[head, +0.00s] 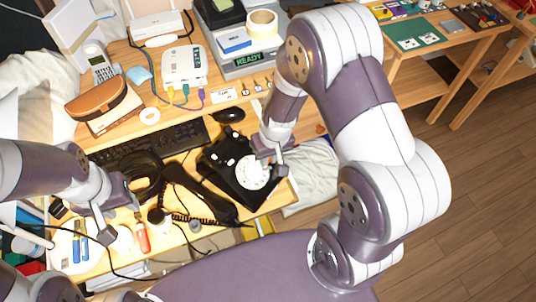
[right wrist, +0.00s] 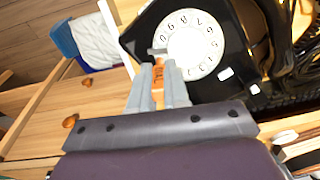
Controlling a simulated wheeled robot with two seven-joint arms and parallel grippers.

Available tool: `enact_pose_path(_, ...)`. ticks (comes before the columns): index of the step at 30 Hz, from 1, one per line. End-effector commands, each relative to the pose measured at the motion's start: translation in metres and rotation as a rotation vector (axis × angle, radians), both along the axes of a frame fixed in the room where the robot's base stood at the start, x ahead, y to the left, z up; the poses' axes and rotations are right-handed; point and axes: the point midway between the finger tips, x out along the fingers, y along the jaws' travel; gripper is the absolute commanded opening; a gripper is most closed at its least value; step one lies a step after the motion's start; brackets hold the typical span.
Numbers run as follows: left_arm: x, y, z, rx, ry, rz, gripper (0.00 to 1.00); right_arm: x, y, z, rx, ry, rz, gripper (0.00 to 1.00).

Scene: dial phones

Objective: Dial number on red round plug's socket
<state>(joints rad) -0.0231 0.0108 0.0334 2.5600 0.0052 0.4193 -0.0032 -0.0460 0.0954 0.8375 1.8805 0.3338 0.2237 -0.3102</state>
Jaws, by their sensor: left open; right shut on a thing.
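The black dial phone (head: 228,170) sits on the desk with its white round dial (head: 252,172) facing up. Its black handset (head: 205,193) lies off the phone to the left, with a coiled cord. My right gripper (head: 268,158) is at the dial's edge. In the right wrist view its closed fingertips (right wrist: 160,54) meet the left rim of the numbered dial (right wrist: 195,45); the exact contact is partly hidden. My left gripper (head: 121,220) is open above the desk's front left. A white box (head: 184,66) at the back has yellow, green and purple cable ends. I cannot make out a red round plug.
A keyboard (head: 150,145) and a black mouse (head: 230,114) lie behind the phone. Tools, including an orange-handled one (head: 142,238), lie near my left gripper. A small label (head: 224,95) lies before the box.

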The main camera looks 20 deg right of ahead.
Motion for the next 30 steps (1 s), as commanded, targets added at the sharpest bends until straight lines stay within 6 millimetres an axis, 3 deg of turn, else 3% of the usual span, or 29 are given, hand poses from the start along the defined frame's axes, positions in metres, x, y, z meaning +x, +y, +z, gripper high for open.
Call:
enact_pose_path(13,0.0,0.0,0.045,0.0,0.0,0.0,0.43,-0.021,-0.014,0.062,0.0,-0.001,-0.001,0.0)
enact_pose_path(30,0.0,0.0,0.045,0.0,0.0,0.0,0.43,-0.024,-0.016,0.064,0.0,0.0,0.0,0.0)
